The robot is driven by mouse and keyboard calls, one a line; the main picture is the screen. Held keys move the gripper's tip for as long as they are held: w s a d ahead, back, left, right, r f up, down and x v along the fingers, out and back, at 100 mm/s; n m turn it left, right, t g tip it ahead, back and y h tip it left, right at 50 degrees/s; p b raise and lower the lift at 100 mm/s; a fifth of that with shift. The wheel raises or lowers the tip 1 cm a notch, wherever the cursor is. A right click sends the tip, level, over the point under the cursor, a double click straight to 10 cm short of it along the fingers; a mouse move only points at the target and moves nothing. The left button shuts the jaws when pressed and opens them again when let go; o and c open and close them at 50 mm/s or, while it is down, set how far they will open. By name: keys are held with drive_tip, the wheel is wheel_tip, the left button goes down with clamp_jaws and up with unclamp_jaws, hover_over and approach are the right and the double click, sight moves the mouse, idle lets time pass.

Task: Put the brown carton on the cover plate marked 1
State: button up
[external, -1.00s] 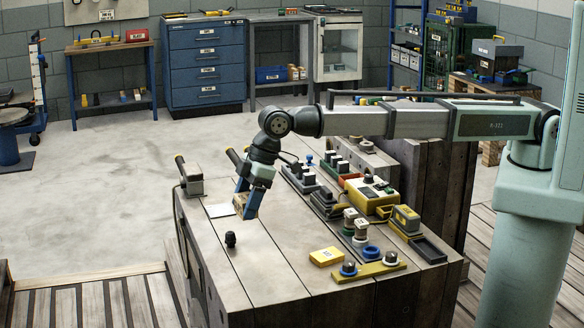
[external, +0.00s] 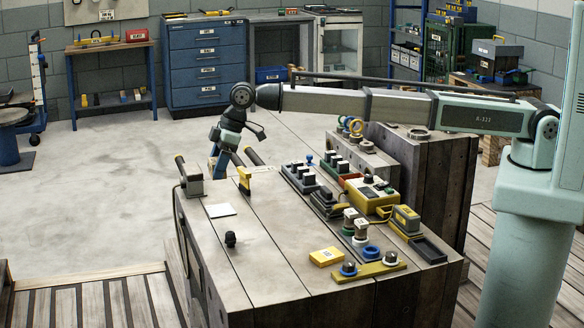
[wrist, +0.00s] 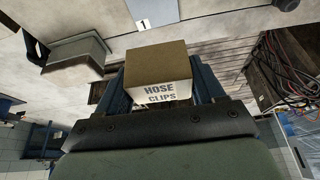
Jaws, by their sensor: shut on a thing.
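The brown carton (wrist: 157,72), with a brown top and a pale side lettered HOSE CLIPS, sits between the blue fingers in the wrist view. My gripper (external: 217,176) is shut on it, out by the bench's far left edge in the external view. The carton cannot be made out clearly there. The pale cover plate (external: 221,210) lies flat near the bench's left end, nearer the camera than my gripper. It also shows at the top of the wrist view as a pale plate (wrist: 152,10) marked 1, apart from the carton.
A grey box-shaped device (external: 191,178) with a dark handle stands left of the plate. A yellow and black upright piece (external: 245,180) stands right of my gripper. A small black knob (external: 231,239) stands nearer the camera. The bench's near left part is mostly clear.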

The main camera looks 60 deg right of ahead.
sight(215, 211)
drive_tip(key=shift+f, duration=5)
drive_tip(key=shift+f, duration=0.15)
drive_tip(key=o, duration=1.1)
drive_tip(key=v, duration=1.2)
